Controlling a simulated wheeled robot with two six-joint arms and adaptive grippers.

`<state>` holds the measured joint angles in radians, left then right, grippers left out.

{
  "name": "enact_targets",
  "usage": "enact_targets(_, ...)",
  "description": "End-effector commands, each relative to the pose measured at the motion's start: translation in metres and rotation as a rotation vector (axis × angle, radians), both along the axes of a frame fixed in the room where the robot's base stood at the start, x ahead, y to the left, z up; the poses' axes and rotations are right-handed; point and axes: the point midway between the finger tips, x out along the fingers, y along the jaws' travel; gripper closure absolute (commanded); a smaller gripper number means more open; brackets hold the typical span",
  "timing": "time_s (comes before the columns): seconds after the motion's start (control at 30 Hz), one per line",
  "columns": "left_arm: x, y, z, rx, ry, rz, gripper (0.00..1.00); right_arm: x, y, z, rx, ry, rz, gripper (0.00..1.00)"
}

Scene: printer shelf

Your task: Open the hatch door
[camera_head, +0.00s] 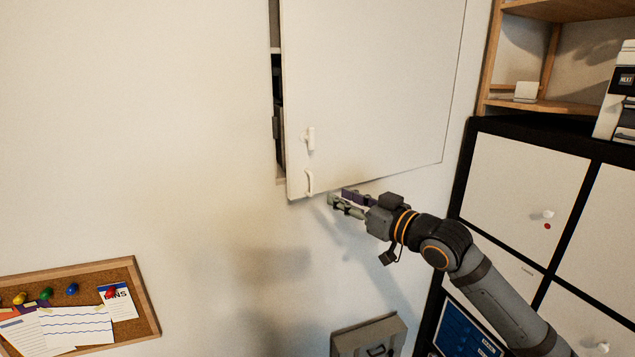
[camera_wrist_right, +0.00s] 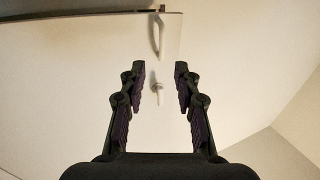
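The white hatch door (camera_head: 375,85) is on the wall at the upper middle of the head view. It stands slightly ajar along its left edge, where a dark interior (camera_head: 278,110) shows. A white pull handle (camera_head: 310,182) is at its lower left corner, with a white latch-like fitting (camera_head: 309,138) above. My right gripper (camera_head: 338,203) is just below and right of the handle, apart from it. In the right wrist view its fingers (camera_wrist_right: 157,68) are spread and empty; the handle (camera_wrist_right: 157,36) shows beyond the fingertips. My left gripper is not in view.
A black-framed cabinet with white doors (camera_head: 525,190) stands at the right, with a wooden shelf (camera_head: 550,105) above. A grey box (camera_head: 365,335) is below. A cork board (camera_head: 145,305) hangs at lower left. The wall (camera_head: 140,120) left of the hatch is bare.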

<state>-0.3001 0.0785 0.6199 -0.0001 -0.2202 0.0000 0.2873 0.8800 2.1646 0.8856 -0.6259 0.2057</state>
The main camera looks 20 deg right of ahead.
Motion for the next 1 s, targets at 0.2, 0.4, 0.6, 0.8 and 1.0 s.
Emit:
enact_targets(0.2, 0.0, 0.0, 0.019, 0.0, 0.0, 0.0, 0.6, 0.022, 0.012, 0.004, 0.009, 0.001, 0.005, 0.68)
enact_targets(0.4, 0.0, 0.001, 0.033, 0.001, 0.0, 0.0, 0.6, 0.049, 0.025, 0.004, 0.007, 0.002, 0.007, 0.68)
enact_targets(0.6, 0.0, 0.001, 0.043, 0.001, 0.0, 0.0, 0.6, 0.07, 0.034, 0.001, 0.002, 0.004, 0.006, 0.68)
enact_targets(0.8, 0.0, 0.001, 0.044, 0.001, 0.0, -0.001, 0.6, 0.076, 0.037, -0.001, -0.003, 0.003, 0.006, 0.68)
enact_targets(1.0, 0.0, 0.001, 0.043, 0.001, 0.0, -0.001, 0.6, 0.075, 0.036, -0.001, -0.002, 0.002, 0.006, 0.74)
